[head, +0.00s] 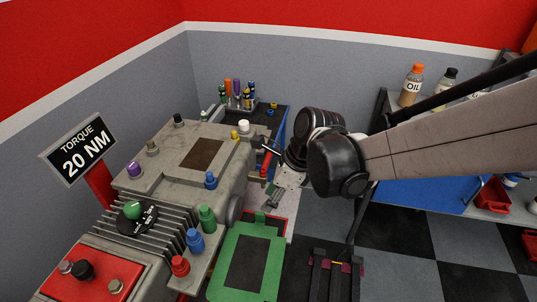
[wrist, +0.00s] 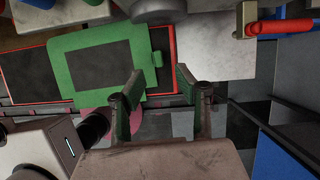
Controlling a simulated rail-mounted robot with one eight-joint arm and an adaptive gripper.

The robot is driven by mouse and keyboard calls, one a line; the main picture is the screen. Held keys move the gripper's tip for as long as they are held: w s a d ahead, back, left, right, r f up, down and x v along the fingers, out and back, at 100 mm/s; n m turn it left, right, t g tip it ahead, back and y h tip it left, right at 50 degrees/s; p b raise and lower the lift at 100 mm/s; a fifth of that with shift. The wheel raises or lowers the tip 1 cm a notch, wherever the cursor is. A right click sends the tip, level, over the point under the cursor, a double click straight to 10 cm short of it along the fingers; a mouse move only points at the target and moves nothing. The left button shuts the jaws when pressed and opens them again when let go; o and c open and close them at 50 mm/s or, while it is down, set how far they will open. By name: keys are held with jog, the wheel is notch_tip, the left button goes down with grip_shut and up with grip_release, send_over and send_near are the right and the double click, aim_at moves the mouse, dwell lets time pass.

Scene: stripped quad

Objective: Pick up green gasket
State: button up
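The green gasket (head: 220,268) is a flat rectangular frame with a dark opening and a small tab. In the head view it is at the lower middle, beside the grey engine block. In the wrist view the gasket (wrist: 100,33) lies at the upper left, over a dark red-edged surface (wrist: 32,72). My gripper (head: 272,197) is beyond the gasket in the head view. In the wrist view my gripper (wrist: 158,82) is open, with nothing between its green-padded fingers. The left fingertip appears near the gasket's lower right corner; whether they touch cannot be told.
The engine block (head: 185,160) with coloured caps stands left of the gasket. A torque sign (head: 78,148) stands at the far left. A cart with tools (head: 238,98) is behind. A blue workbench (head: 425,195) is at right, with checkered floor (head: 400,265) in front.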

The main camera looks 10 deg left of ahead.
aim_at(259, 213)
jog(key=shift+b+x, duration=0.5)
jog(key=shift+x, duration=3.45)
jog(key=shift+s, duration=0.2)
jog(key=shift+c, duration=0.5)
grip_shut()
